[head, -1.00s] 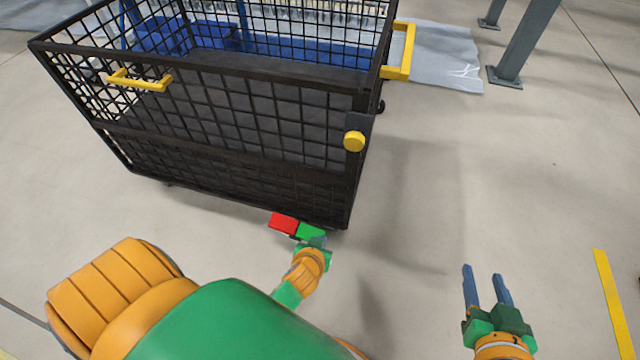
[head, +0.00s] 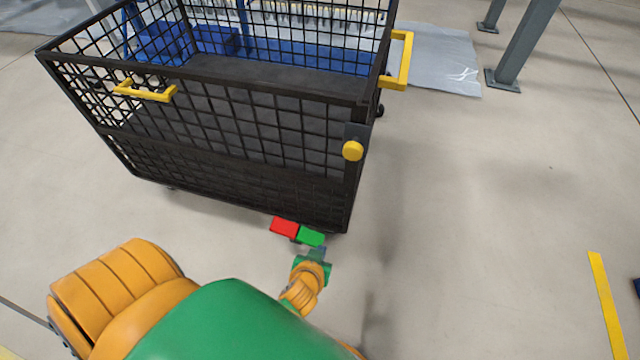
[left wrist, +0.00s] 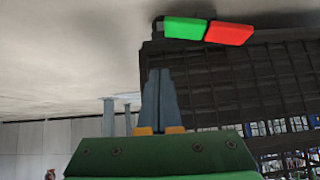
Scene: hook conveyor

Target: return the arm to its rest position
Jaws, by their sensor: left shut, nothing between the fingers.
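My left gripper (head: 319,250) is low in front of the cart's near corner, just below a green block (head: 311,236) in the head view. In the left wrist view its two grey-blue fingers (left wrist: 160,92) lie together with nothing between them. The green block (left wrist: 185,28) and a red block (left wrist: 229,33) sit side by side beyond the fingertips, apart from them. In the head view the red block (head: 284,227) is at the cart's lower edge. My right gripper is out of view.
A black mesh cart (head: 230,160) with yellow handles (head: 145,92) and a yellow knob (head: 352,151) stands ahead. Grey posts (head: 525,45) stand at the upper right. The floor right of the cart is clear, with a yellow stripe (head: 606,300) farther right.

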